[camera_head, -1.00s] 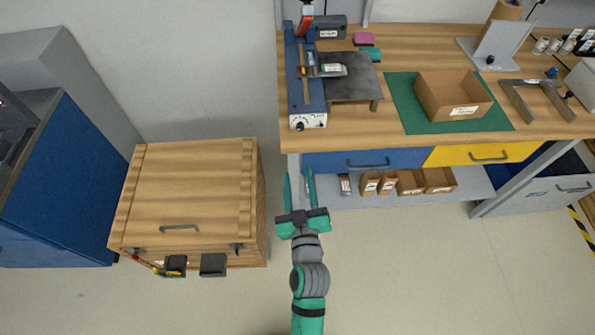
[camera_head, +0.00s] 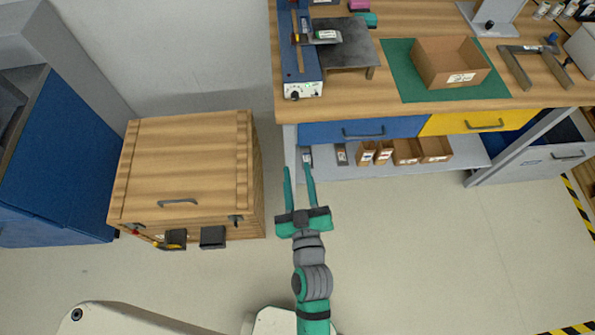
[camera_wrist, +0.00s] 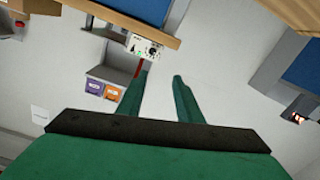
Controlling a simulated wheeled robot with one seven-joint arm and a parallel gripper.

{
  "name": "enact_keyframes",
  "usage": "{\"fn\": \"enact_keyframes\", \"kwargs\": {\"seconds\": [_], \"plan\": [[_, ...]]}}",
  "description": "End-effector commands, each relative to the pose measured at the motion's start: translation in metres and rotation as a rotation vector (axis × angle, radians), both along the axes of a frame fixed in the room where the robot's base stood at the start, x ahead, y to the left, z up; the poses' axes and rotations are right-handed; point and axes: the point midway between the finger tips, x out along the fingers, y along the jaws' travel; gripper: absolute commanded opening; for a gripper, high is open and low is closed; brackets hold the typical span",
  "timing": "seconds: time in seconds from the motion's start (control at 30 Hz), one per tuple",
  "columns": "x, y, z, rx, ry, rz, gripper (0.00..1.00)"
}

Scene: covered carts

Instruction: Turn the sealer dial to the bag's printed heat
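The sealer (camera_head: 299,50) is a long blue unit near the left end of the workbench. Its white front panel (camera_head: 303,90) carries a dark dial (camera_head: 295,95) and a green light. The panel also shows in the wrist view (camera_wrist: 144,47), just beyond my fingertips. A bag with a printed label (camera_head: 326,35) lies across the sealer onto the dark stand; its print is too small to read. My gripper (camera_head: 297,170) is open and empty, in front of the bench and below the panel in the picture. In the wrist view its green fingers (camera_wrist: 162,78) stand apart.
A wooden crate (camera_head: 185,165) with a handle stands left of my arm, and a blue cabinet (camera_head: 60,160) is farther left. The bench (camera_head: 390,100) has blue and yellow drawers, with small cartons on a shelf below.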

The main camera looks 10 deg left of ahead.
Motion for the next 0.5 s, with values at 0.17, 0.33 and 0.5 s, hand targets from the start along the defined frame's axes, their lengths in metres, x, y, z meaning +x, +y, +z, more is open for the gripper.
{"fn": "enact_keyframes", "kwargs": {"seconds": [0.17, 0.33, 0.5], "plan": [[0.016, 0.005, -0.002, -0.048, -0.021, -0.014, 0.28], [0.06, 0.016, -0.005, -0.207, -0.079, -0.032, 0.28], [0.103, 0.023, 0.0, -0.38, -0.142, -0.032, 0.28]]}}
